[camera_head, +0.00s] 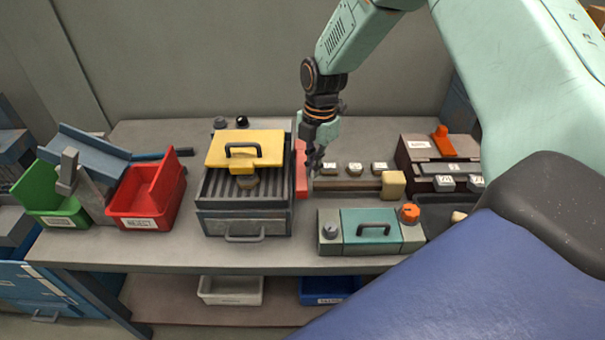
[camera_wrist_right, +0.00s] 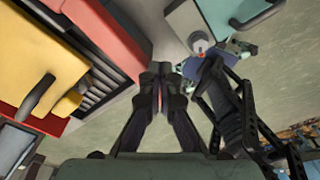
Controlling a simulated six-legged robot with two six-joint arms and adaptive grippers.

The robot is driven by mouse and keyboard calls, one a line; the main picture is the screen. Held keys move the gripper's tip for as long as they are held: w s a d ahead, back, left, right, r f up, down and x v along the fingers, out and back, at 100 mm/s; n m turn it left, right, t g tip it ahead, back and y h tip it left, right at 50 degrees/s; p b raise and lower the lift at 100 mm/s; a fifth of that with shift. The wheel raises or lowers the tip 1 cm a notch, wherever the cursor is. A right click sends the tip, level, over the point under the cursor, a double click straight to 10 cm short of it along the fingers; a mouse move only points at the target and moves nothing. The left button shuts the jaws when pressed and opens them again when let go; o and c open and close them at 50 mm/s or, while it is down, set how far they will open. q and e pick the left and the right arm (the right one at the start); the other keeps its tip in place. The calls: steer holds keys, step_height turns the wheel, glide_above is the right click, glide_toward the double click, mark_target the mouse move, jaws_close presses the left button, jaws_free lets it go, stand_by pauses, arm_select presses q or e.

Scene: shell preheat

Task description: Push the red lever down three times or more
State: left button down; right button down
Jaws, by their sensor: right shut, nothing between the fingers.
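The red lever (camera_head: 301,169) is an upright red piece on the right side of a dark grill-like box with a yellow lid (camera_head: 246,148). Red surfaces also show at upper left in the right wrist view (camera_wrist_right: 112,38). My right gripper (camera_head: 313,172) points down just right of the red lever, with its fingers shut and empty. In the right wrist view its fingertips (camera_wrist_right: 161,74) are together beside the red surface. I cannot tell whether they touch it. The gripper partly covers the lever in the head view.
A red bin (camera_head: 148,196) and a green bin (camera_head: 48,196) stand at left. A teal-fronted box (camera_head: 370,232) with an orange knob stands right of the grill, near the front edge. A block with an orange lever (camera_head: 444,141) is at right. Some bench room lies left of the grill.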

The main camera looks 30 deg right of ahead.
step_height(320, 180, up, 12)
steer(key=d, duration=0.1)
steer(key=shift+w, duration=0.2)
steer(key=shift+d, duration=0.1)
stand_by(0.3)
